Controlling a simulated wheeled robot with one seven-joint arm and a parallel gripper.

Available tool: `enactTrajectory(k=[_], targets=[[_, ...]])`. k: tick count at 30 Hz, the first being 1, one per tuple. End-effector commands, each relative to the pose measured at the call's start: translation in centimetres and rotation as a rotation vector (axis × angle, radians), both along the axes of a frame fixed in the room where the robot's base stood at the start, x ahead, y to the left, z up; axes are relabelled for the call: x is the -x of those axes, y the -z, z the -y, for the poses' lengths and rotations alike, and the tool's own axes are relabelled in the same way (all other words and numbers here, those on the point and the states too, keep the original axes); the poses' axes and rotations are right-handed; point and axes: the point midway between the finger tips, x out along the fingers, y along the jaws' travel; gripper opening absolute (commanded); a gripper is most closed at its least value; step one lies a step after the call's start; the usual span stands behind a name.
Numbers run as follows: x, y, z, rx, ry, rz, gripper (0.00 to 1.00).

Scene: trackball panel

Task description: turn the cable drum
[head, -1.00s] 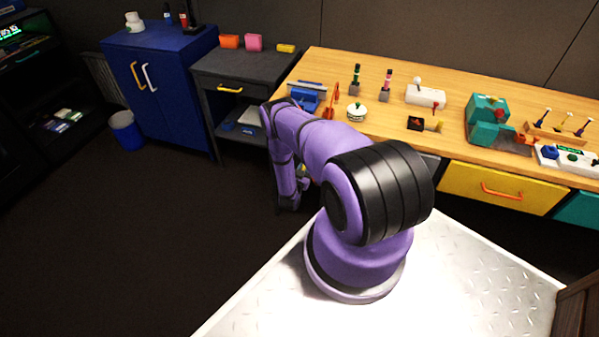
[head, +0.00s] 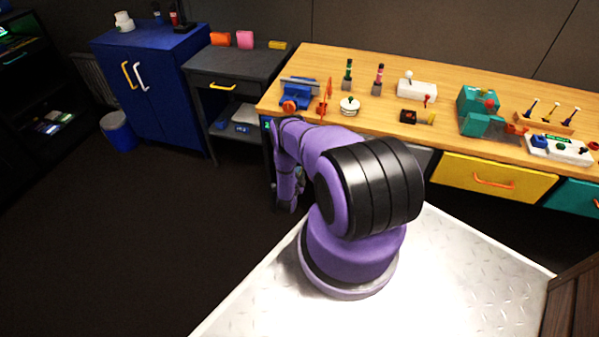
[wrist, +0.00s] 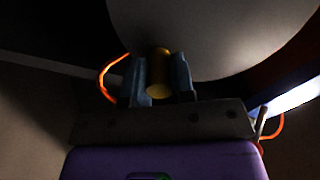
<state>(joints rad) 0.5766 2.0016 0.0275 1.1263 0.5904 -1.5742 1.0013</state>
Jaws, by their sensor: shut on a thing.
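In the wrist view my gripper (wrist: 159,75) is shut on a short yellow-brown peg handle (wrist: 159,82), one blue-grey finger on each side. The handle stands against a large pale grey disc (wrist: 210,35), which looks like the face of the cable drum. In the head view my purple arm bends down at the left end of the bench. The drum and the fingertips cannot be made out there.
The wooden workbench (head: 450,80) carries several devices, with a blue vise-like one (head: 297,95) at its left end. A dark side table (head: 232,75), a blue cabinet (head: 150,80) and a blue bin (head: 118,130) stand left. The dark floor at left is clear.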

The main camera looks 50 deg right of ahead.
Motion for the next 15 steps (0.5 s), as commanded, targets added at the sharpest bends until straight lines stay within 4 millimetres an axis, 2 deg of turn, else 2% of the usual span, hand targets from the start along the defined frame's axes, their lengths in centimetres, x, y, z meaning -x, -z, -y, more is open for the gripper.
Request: enactTrajectory(k=[6,15], targets=[[-0.24,0.79,-0.29,-0.046,-0.001,0.103,0.0],[-0.47,1.14,-0.39,-0.073,0.0,0.168,0.0]])
